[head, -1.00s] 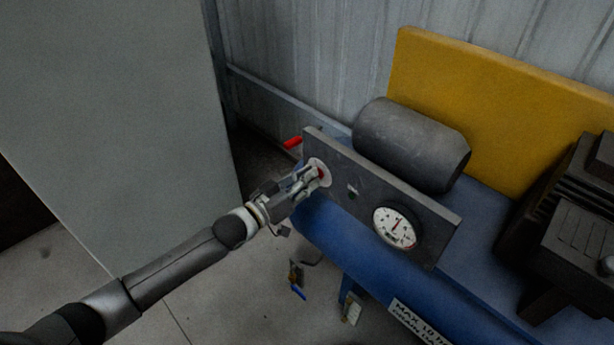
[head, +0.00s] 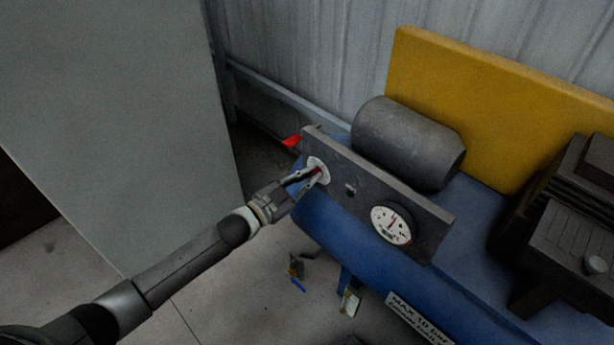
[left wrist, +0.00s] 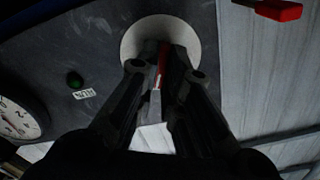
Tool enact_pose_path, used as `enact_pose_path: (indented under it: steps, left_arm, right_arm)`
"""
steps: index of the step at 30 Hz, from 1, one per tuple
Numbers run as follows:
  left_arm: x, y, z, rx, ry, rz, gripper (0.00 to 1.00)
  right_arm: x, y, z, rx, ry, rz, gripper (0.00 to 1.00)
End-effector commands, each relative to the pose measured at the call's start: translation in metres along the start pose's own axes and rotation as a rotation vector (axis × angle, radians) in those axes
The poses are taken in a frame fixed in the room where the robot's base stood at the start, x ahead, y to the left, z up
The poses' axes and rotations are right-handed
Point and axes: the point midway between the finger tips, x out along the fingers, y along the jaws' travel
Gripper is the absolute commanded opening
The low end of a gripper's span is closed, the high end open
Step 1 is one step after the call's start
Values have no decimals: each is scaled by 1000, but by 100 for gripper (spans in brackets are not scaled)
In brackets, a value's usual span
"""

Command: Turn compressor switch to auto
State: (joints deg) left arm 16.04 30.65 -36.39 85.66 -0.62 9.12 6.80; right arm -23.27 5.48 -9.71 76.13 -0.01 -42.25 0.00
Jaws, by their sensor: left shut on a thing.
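The compressor's grey control panel (head: 372,187) stands upright on the blue tank. Its red switch knob (left wrist: 162,62) sits on a round white plate (left wrist: 133,38) near the panel's left end. My left gripper (head: 318,173) reaches in from the left, its fingertips at the plate. In the left wrist view the two fingers (left wrist: 161,75) are closed on the knob, one on each side, and hide much of it. Any markings on the plate are not readable. My right gripper is not in view.
A round gauge (head: 391,225) and a small indicator (head: 350,189) are on the panel. A red handle (head: 291,141) sticks out behind its left end. A grey motor (head: 408,143) and yellow board (head: 490,100) stand behind. Open floor lies at lower left.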

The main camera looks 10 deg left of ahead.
Motion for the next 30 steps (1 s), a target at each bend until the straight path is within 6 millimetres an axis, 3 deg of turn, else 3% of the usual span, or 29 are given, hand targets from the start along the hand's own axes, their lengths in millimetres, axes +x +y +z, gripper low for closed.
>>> enact_pose_path:
  steps: [19, 20, 24, 30]
  left_arm:
    - [0, 0, 0, 58, 0, 0, 0]
    - [0, 0, 0, 58, 0, 0, 10]
    - [0, 0, 0, 56, 0, 0, 28]
    - [0, 0, 0, 55, 0, 0, 30]
  right_arm:
    - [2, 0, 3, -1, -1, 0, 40]
    - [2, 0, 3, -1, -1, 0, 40]
    - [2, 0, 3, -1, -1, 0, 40]
    - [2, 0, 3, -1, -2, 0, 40]
